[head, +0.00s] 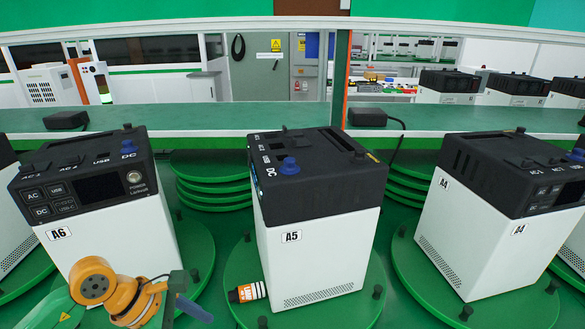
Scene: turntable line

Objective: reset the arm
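My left arm comes in at the bottom left, with orange joints and a green link. The end of it, my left gripper (186,304), is in front of the lower part of the power station labelled A6 (97,235). Its fingers are small and partly cut off by the bottom edge, so I cannot tell whether they are open or shut. No held object is clearly visible. My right arm and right gripper are not in view.
Power stations A5 (318,250) and A4 (475,240) stand on green turntables (240,275) with black pegs. A small orange, white and black cylinder (247,292) is beside A5's lower left corner. Black adapters (367,117) sit on the green shelf (225,118) behind.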

